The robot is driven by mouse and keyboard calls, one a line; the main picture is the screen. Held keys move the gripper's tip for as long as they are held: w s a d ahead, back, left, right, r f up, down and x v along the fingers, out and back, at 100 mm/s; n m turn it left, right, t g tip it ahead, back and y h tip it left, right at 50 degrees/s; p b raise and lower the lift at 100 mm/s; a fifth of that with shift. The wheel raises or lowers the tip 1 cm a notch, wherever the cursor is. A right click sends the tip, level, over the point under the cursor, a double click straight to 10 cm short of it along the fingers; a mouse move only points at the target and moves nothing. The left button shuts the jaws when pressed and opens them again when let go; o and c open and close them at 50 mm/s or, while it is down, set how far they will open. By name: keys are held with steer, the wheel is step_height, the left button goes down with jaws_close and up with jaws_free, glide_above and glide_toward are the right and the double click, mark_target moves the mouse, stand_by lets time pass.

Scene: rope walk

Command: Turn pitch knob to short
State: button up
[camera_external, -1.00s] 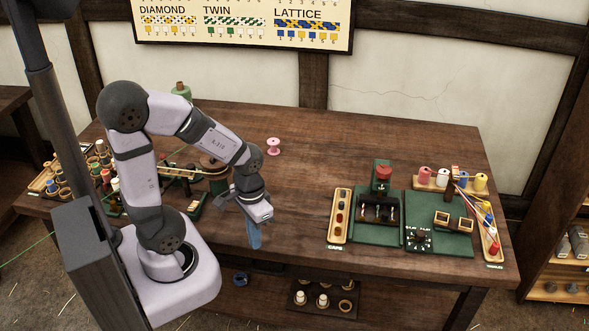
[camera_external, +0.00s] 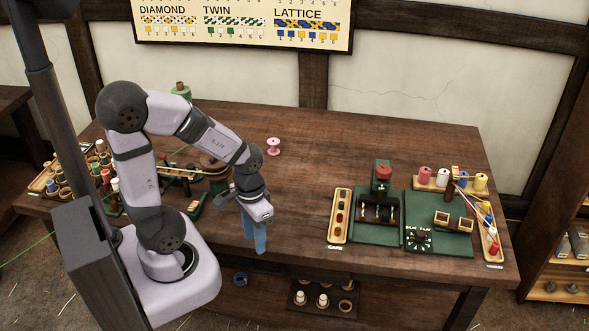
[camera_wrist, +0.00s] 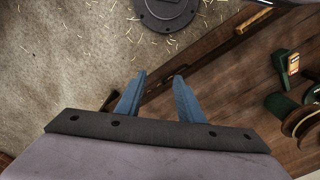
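A small dark knob (camera_external: 420,237) with white marks around it sits at the front of the green board (camera_external: 457,245) on the right of the table. Its labels are too small to read, so I cannot tell which setting it points to or be sure it is the pitch knob. My gripper (camera_external: 255,246) hangs near the table's front edge, well to the left of the knob and apart from it. In the wrist view my gripper's two blue fingers (camera_wrist: 158,88) are apart with nothing between them. The knob is not in the wrist view.
A caps tray (camera_external: 341,214) and a black rack (camera_external: 379,210) stand left of the knob. Thread spools (camera_external: 443,178) and a tray with coloured strands (camera_external: 490,232) lie behind and right. A pink spool (camera_external: 273,146) stands farther back. The table between my gripper and the caps tray is clear.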

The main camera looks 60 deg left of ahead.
step_height(320, 180, up, 5)
steer(key=w+a+r+n, duration=0.2)
steer(key=w+a+n, duration=0.3)
steer(key=a, duration=0.5)
steer(key=w+a+r+n, duration=0.1)
steer(key=w+a+n, duration=0.2)
steer(key=w+a, duration=0.6)
steer(key=n, duration=0.8)
glide_above(190, 165)
step_height(190, 165, down, 8)
steer(key=shift+s+d+r+b, duration=0.1)
steer(key=shift+d+r+b, duration=0.05)
steer(key=shift+b, duration=0.2)
steer(key=shift+f+p, duration=0.95)
steer(key=shift+f, duration=3)
